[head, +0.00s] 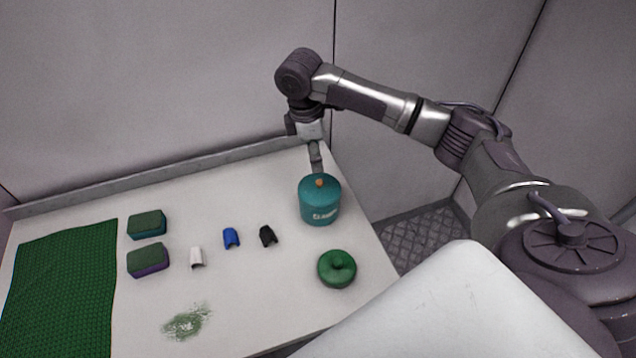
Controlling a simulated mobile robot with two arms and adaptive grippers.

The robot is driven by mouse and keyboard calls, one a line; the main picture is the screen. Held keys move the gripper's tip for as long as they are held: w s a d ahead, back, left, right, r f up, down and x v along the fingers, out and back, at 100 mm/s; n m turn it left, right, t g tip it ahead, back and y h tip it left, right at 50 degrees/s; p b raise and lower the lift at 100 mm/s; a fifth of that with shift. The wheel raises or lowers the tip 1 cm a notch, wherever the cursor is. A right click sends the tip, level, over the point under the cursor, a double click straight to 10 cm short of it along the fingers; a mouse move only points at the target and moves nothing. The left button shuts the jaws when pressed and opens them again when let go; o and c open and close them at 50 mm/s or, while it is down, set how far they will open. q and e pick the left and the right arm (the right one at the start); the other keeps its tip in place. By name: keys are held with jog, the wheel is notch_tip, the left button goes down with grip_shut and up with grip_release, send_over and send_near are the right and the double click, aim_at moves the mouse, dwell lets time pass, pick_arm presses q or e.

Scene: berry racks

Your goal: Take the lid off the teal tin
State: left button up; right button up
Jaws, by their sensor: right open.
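The teal tin (320,211) stands upright near the right end of the white table, with pale lettering on its side. Its teal lid (308,186) is on top and has a small orange knob (319,183) in the middle. My right gripper (316,166) points down just behind the tin's top in the picture. It is open, with nothing seen in it. Its fingers show nearly edge-on, and I cannot tell whether they touch the lid. My left gripper is not in view.
A round green lidded container (337,269) sits in front of the tin. Black (268,236), blue (231,238) and white (197,257) small pieces, two sponges (148,260) and a green mat (62,290) lie leftward. A green smear (187,322) marks the table (250,300). A raised ledge (170,176) runs behind.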

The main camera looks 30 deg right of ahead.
aim_at(320, 181)
notch_tip(320, 181, down, 3)
jog(key=shift+d+r, duration=0.15)
jog(key=shift+r, duration=0.05)
jog(key=shift+f, duration=0.4)
jog(key=shift+f+p, duration=0.25)
jog(key=shift+p, duration=0.05)
jog(key=f, duration=0.1)
jog(key=f+p, duration=0.1)
jog(key=f, duration=0.2)
jog(key=shift+s+d+f+p, duration=0.1)
jog(key=shift+s+d+p, duration=0.05)
jog(key=shift+d+p, duration=0.2)
jog(key=shift+f, duration=0.25)
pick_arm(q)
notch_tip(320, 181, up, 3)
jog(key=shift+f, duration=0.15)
pick_arm(e)
grip_shut()
